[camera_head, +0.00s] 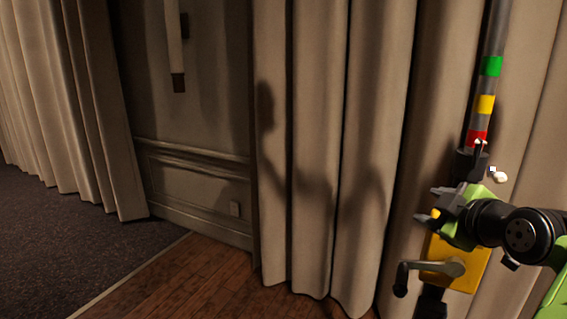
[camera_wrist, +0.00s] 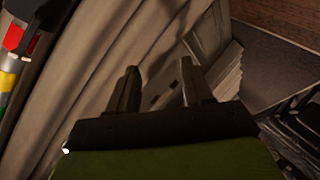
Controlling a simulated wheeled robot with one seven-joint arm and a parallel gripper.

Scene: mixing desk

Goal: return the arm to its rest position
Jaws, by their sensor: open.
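My gripper (camera_head: 432,204) is at the right of the head view, in front of the beige curtain, with its fingers pointing left. In the wrist view my gripper (camera_wrist: 158,88) shows two dark fingers standing apart with nothing between them. Behind the fingers in that view are curtain folds and a pale panelled wall. The green arm links behind the gripper run off the right edge of the head view.
A grey pole (camera_head: 480,105) with green, yellow and red bands stands close behind my gripper. Curtains (camera_head: 310,150) hang behind. Wooden floor (camera_head: 200,285) and dark carpet (camera_head: 80,240) at left are clear.

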